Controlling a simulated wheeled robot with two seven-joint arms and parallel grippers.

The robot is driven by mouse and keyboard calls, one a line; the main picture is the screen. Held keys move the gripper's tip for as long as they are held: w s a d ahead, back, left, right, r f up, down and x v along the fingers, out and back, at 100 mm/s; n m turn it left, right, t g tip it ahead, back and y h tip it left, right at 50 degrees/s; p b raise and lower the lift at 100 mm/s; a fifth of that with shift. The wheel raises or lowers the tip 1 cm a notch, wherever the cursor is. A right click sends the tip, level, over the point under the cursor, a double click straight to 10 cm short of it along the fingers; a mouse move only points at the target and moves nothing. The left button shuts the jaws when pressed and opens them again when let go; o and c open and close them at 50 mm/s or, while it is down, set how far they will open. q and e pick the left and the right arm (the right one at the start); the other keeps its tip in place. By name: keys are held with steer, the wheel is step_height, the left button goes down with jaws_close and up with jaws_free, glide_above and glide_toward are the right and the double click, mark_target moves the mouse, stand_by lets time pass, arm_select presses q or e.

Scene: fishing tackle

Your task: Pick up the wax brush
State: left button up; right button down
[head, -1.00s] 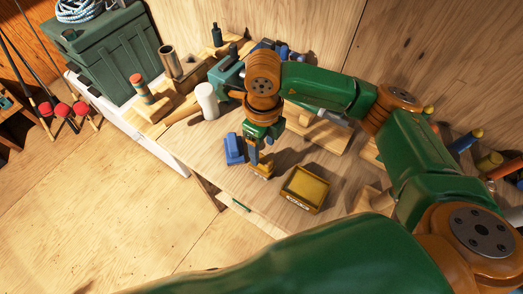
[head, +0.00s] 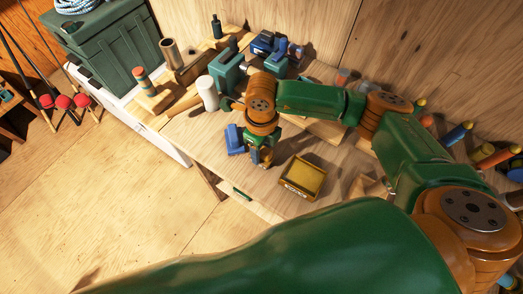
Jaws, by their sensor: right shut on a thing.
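My right gripper (head: 261,160) points down at the workbench, between a blue block-like object (head: 235,141) and a yellow tray (head: 302,178). It is shut on a small tan-yellow piece, which I take to be the wax brush. The fingers and wrist hide most of this piece, so its shape is unclear. It appears low at the bench top; I cannot tell whether it touches the wood. My left gripper is not in view.
A white cylinder (head: 207,93), a teal vise-like tool (head: 227,70) and wooden blocks stand behind, to the left. A green crate (head: 110,48) sits at the far left. Several coloured cylinders (head: 456,136) lie at the right. The bench's front edge is close to the gripper.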

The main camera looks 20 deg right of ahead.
steer(key=shift+r, duration=0.3)
steer(key=s+a+r+b, duration=0.3)
steer(key=a+r+b, duration=0.2)
steer(key=a+r, duration=0.7)
steer(key=shift+s+a+r, duration=0.25)
steer(key=shift+s+a, duration=0.1)
steer(key=shift+a, duration=0.45)
steer(key=c, duration=0.9)
jaws_free()
steer(key=c, duration=0.6)
